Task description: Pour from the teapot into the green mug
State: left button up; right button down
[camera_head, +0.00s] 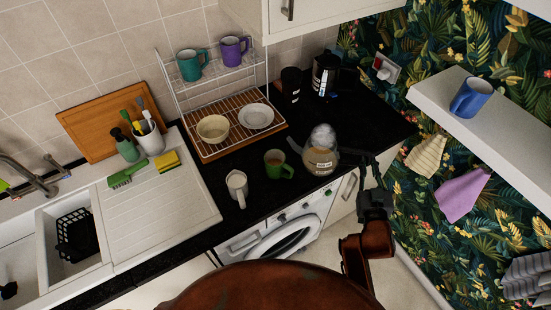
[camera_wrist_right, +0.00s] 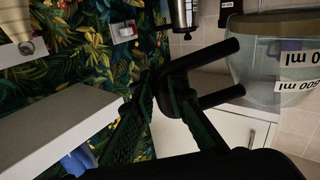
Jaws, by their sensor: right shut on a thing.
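The teapot (camera_head: 320,158) is a round clear vessel with a pale lid and a dark handle, near the front edge of the black worktop. The green mug (camera_head: 277,165) stands upright just left of the teapot, apart from my gripper. My right gripper (camera_head: 371,168) is at the teapot's right side, shut on its dark handle (camera_wrist_right: 205,72). My left gripper is in neither view.
A white jug (camera_head: 237,187) stands left of the green mug. A wooden-slatted rack (camera_head: 225,143) holds a bowl and plate behind. A coffee maker (camera_head: 326,73) stands at the back. A white shelf (camera_head: 487,113) with a blue mug (camera_head: 470,97) juts out at right.

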aim_at(371, 158)
jog(key=shift+m, duration=0.4)
jog(key=shift+r+p, duration=1.65)
jog(key=shift+r, duration=0.35)
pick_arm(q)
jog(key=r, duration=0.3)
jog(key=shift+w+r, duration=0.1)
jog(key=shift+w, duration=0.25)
pick_arm(e)
jog(key=shift+f, duration=0.1)
jog(key=shift+s+a+f, duration=0.1)
jog(key=shift+f, duration=0.05)
pick_arm(q)
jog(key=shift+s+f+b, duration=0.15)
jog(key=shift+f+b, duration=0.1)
jog(key=shift+b, duration=0.1)
pick_arm(e)
jog(key=s+a+f, duration=0.3)
jog(key=s, duration=0.6)
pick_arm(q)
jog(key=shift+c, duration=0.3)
pick_arm(e)
jog(key=shift+a, duration=0.1)
